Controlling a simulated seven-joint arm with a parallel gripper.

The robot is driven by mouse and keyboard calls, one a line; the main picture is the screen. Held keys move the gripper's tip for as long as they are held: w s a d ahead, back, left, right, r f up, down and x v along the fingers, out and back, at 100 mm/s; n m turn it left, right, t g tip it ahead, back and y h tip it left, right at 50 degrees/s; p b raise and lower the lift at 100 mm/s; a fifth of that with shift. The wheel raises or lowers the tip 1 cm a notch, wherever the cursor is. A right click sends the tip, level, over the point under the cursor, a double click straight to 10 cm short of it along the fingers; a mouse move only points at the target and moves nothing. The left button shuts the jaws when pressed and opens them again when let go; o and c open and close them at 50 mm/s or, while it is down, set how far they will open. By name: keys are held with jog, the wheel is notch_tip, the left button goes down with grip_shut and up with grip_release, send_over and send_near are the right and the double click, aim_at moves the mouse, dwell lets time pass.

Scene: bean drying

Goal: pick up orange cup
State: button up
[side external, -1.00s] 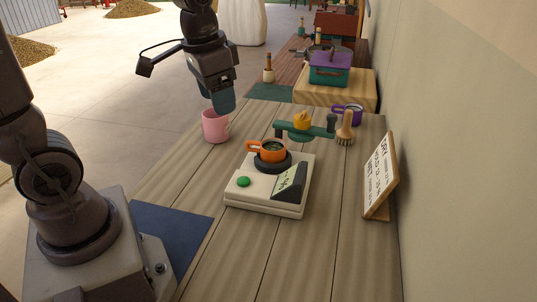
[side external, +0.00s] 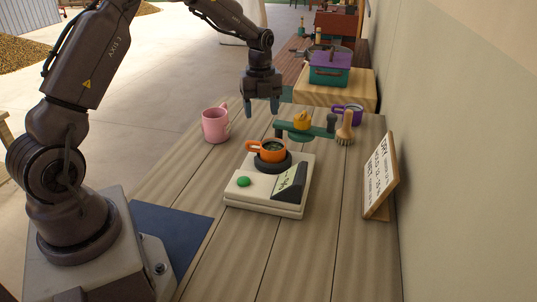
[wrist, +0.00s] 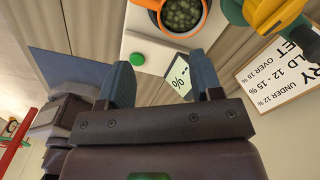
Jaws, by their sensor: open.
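The orange cup (side external: 271,150) stands upright on the dark round pad of a white scale (side external: 262,204), its handle pointing left. It holds small green beans, which show in the wrist view inside the orange cup (wrist: 182,12), cut off by the top edge. My gripper (side external: 262,106) is open and empty, above and behind the cup in the side view, with its fingers pointing down. In the wrist view the two blue fingertips of my gripper (wrist: 160,75) are apart, with the scale's front and display between and beyond them.
A pink mug (side external: 215,125) stands left of the cup. A green stand with a yellow top (side external: 301,123), a brush (side external: 345,130) and a purple cup (side external: 352,110) are behind. The front of the table (side external: 310,260) is clear.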

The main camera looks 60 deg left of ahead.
send_over(265, 152)
jog(key=a, duration=0.2)
notch_tip(265, 152, down, 7)
jog(key=shift+f, duration=0.1)
jog(key=f, duration=0.5)
jog(key=shift+s+a, duration=0.1)
jog(key=shift+a, duration=0.2)
grip_shut()
